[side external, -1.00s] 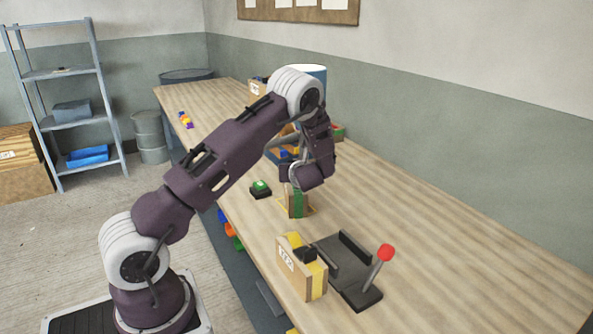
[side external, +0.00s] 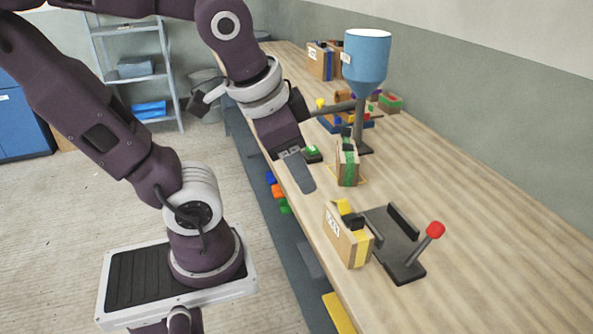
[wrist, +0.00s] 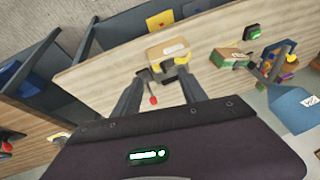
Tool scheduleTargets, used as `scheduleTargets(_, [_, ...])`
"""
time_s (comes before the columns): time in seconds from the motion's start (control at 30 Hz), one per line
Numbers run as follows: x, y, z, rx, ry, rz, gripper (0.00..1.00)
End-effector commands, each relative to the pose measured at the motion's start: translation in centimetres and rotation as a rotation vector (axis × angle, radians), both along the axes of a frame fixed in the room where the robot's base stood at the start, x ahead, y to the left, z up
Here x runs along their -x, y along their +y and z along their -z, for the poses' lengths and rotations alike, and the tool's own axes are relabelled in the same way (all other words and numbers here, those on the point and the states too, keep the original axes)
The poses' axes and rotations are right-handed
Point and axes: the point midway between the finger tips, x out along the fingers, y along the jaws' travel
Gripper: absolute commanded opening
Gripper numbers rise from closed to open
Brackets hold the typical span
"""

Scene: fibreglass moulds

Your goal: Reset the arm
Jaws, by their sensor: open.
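My gripper (side external: 300,172) hangs above the near edge of the workbench (side external: 480,215), to the left of the mould boxes, in the side view. It holds nothing. In the wrist view my gripper (wrist: 158,84) shows its two fingers spread apart, with bench and floor seen between and beyond them. My arm is folded up, its upper links running out of the top of the side view. A box with a yellow strap (side external: 348,236) and a box with a green strap (side external: 346,165) stand on the bench, both apart from the fingers.
A black lever press with a red knob (side external: 436,230) sits beside the yellow-strapped box. A blue hopper on a stand (side external: 367,58) rises behind the green-strapped box. A green button (side external: 312,152) is near the bench edge. The bench's right side is clear.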

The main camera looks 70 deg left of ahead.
Motion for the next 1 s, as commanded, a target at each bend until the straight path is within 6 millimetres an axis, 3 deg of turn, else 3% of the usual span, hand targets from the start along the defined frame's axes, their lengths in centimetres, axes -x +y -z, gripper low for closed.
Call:
scheduleTargets(0.1, [1.5, -2.9, -0.7, 0.137, -0.079, -0.043, 0.5])
scheduleTargets(0.2, [1.8, -3.6, -0.9, 0.176, -0.094, -0.053, 0.5])
scheduleTargets(1.0, [1.7, -3.6, -0.9, 0.175, -0.093, -0.053, 0.5])
